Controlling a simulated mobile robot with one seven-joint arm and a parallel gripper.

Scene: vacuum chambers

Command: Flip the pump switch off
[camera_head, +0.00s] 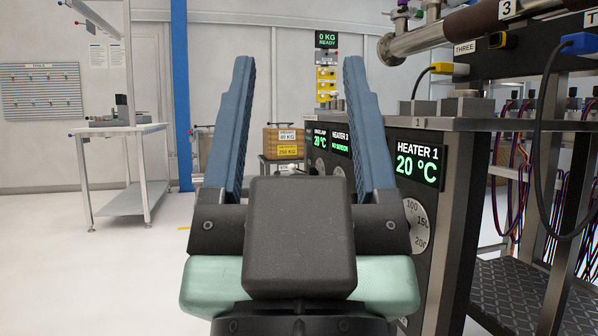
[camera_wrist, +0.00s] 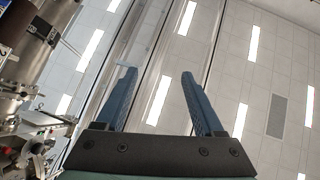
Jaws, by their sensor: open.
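My gripper (camera_head: 299,75) fills the middle of the head view, its two blue fingers pointing up and spread wide apart with nothing between them. It also shows in the wrist view (camera_wrist: 160,88), open against the ceiling and its lights. I cannot make out a pump switch in either view. Part of the black control panels to the right is hidden behind my gripper.
A black panel (camera_head: 428,205) marked HEATER 1 reads 20 °C close on the right. Steel vacuum pipes (camera_head: 415,42) and cables are above it. A workbench (camera_head: 122,130) stands at the left. A cart with a wooden box (camera_head: 283,143) is behind. The left floor is clear.

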